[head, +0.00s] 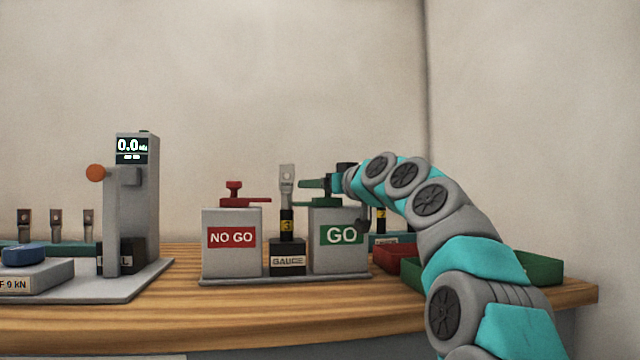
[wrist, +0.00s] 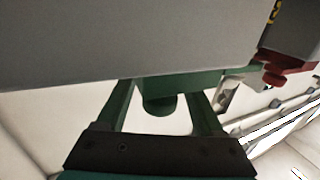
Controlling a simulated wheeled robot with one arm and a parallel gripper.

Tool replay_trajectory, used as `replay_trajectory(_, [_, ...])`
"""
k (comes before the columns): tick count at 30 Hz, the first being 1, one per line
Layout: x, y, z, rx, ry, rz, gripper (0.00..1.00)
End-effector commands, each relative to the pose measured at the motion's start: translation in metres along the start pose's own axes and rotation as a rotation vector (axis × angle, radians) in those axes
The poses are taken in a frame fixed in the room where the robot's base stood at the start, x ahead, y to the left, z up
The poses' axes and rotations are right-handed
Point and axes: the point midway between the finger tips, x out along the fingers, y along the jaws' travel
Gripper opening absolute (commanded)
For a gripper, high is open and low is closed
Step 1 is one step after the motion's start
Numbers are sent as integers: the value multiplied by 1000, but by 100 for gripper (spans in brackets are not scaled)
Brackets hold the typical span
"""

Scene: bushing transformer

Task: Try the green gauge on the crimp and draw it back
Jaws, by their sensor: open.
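The green gauge (head: 316,184) lies on top of the grey GO block (head: 342,261), its narrow end pointing left toward the crimp. The crimp is a metal lug (head: 287,176) with a black sleeve and yellow band, upright in the dark GAUGE holder (head: 288,260). My gripper (head: 343,181) is at the right end of the green gauge, coming from the right. In the wrist view its two fingers (wrist: 160,92) are open, one on each side of the gauge's rounded green knob (wrist: 158,106). Whether either finger touches the knob I cannot tell.
A red gauge (head: 234,192) lies on the NO GO block (head: 231,262) left of the holder. A tester with a display (head: 132,148) stands further left. Red (head: 396,268) and green (head: 543,270) trays sit at the right, partly behind my arm.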

Motion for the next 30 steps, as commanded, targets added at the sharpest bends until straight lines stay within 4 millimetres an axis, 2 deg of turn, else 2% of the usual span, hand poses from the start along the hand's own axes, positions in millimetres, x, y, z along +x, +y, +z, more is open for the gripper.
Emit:
replay_trajectory(6, [0, 0, 0, 0, 1, 0, 67])
replay_trajectory(24, [0, 0, 0, 0, 1, 1, 0])
replay_trajectory(30, [0, 0, 0, -1, 1, 1, 0])
